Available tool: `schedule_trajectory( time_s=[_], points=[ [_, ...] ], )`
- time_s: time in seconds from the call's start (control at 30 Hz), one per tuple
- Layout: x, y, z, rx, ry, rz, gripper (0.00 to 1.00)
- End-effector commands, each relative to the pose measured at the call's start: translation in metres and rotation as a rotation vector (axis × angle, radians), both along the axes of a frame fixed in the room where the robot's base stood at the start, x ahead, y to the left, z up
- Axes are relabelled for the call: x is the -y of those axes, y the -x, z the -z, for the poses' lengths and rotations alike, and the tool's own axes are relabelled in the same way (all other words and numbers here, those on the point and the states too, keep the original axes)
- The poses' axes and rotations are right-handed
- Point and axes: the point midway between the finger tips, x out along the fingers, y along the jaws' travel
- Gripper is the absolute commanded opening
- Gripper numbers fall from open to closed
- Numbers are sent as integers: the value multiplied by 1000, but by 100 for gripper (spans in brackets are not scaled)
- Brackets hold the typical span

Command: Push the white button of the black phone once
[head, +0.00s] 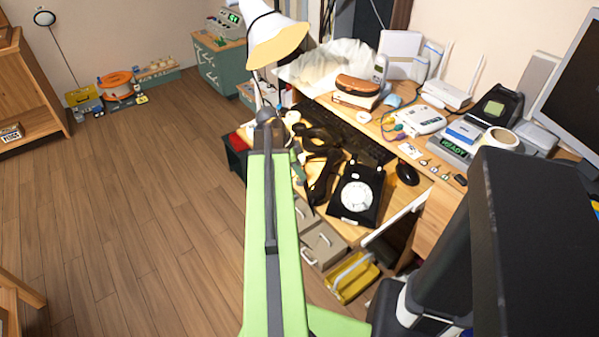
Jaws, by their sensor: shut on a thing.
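The black phone (357,193) lies on the near part of the desk with its round white dial facing up. Two small prongs stand at its far edge, and no handset rests across them. The white button is too small to make out for certain. A long dark piece that looks like the black handset (322,180) is just left of the phone. My green arm reaches up the middle of the view and bends over at its top. My gripper (318,152) is dark against dark things and partly hidden; it appears shut on the handset, left of the phone.
A white lamp (275,38) stands at the desk's left end. Routers, boxes and a monitor (570,85) fill the right side. A yellow crate (352,277) is below the desk's front. The wooden floor (150,190) is clear.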

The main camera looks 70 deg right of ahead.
Motion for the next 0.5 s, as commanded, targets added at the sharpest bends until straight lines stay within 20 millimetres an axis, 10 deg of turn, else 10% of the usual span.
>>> schedule_trajectory(
  time_s=[0.3, 0.5],
  points=[
    [0, 0, 0, 0, 0, 0, 39],
    [0, 0, 0, 0, 0, 0, 39]
  ],
)
